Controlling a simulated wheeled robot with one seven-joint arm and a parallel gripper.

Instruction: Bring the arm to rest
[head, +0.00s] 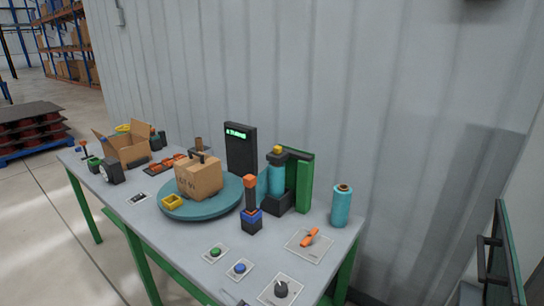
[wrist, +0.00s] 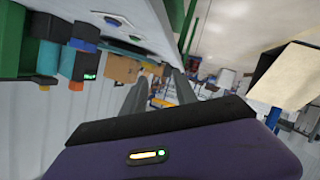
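My gripper (wrist: 160,78) shows only in the wrist view. Its two grey fingers stand apart with nothing between them, beyond the purple and black wrist housing. It is clear of the table and touches nothing that I can see. The work table (head: 189,254) fills the left and middle of the head view. In the tilted wrist view the table's things hang at the upper left. I cannot make out my gripper in the head view.
On the table are a teal turntable (head: 188,211) carrying a cardboard box (head: 199,178), a black display (head: 241,150), a lever (head: 251,206), a teal roll (head: 342,207) and several buttons and knobs. A corrugated wall (head: 400,110) stands behind. A dark framed object (head: 512,250) is at the right edge.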

